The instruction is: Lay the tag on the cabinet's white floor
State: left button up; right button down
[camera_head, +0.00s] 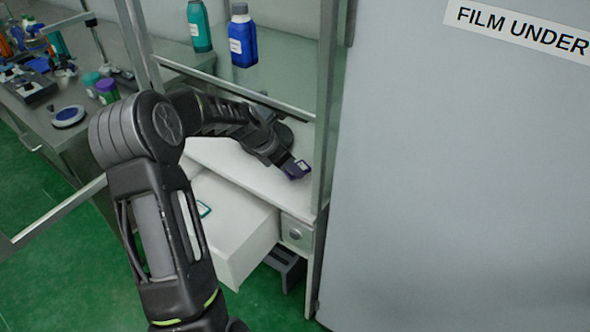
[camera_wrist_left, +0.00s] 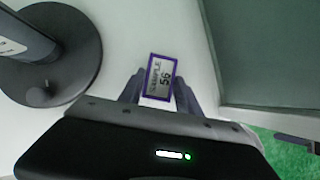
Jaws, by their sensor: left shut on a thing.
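The tag (camera_wrist_left: 159,78) is a small white card with a purple border and the print "SAMPLE 56". It also shows in the head view (camera_head: 303,168), near the front right of the cabinet's white floor (camera_head: 232,158). My left gripper (camera_wrist_left: 158,90) is shut on the tag, with one dark finger on each side of it. In the head view my left gripper (camera_head: 292,168) reaches into the cabinet over the white floor. I cannot tell whether the tag touches the floor. My right gripper is not in view.
A dark round base (camera_wrist_left: 50,60) stands on the floor beside the gripper. An open white drawer (camera_head: 240,232) juts out below. A blue bottle (camera_head: 242,38) and a teal bottle (camera_head: 199,28) stand above. A grey panel (camera_head: 450,180) bounds the right side.

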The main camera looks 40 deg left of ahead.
pick_arm(q)
jog(key=shift+x, duration=0.9)
jog(key=shift+s+d+f, duration=0.1)
jog(key=shift+s, duration=0.1)
jog(key=shift+f, duration=0.15)
jog(key=o, duration=1.3)
jog(key=shift+o, duration=0.2)
jog(key=shift+v, duration=3.9)
jog(key=shift+w, duration=0.15)
